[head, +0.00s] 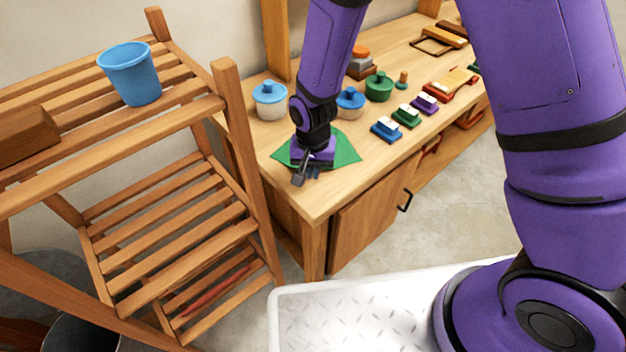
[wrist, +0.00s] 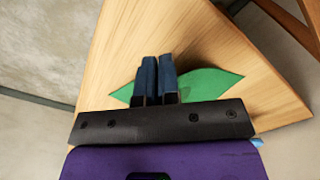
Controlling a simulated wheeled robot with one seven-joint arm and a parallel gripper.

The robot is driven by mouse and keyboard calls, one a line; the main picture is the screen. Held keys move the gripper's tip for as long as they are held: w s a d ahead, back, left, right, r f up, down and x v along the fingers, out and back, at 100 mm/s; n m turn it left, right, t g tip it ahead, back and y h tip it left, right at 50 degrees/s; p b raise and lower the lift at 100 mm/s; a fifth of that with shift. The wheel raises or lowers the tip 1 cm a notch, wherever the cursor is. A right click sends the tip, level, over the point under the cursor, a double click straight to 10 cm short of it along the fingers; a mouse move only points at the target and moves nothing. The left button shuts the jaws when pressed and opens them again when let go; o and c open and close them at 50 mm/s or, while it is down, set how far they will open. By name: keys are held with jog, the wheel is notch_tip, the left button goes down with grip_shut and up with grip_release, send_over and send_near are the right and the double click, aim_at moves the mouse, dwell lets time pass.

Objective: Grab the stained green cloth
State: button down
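The green cloth (head: 346,151) lies on the near left corner of the wooden workbench. In the wrist view, the cloth (wrist: 208,83) spreads out on both sides of my fingers. The two dark blue fingers of my gripper (wrist: 157,66) stand close together with only a narrow gap. I see no cloth between the visible fingertips. The contact between fingers and cloth is hidden.
On the bench (head: 290,187), a white pot with a blue lid (head: 269,101), a blue-lidded pot (head: 349,102) and a green pot (head: 379,87) stand behind the cloth. Several coloured blocks (head: 387,129) lie to the right. A slatted rack (head: 243,165) with a blue bucket (head: 133,75) stands left.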

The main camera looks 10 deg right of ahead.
notch_tip(320, 180, up, 7)
dwell(0.3)
notch_tip(320, 180, up, 18)
dwell(0.7)
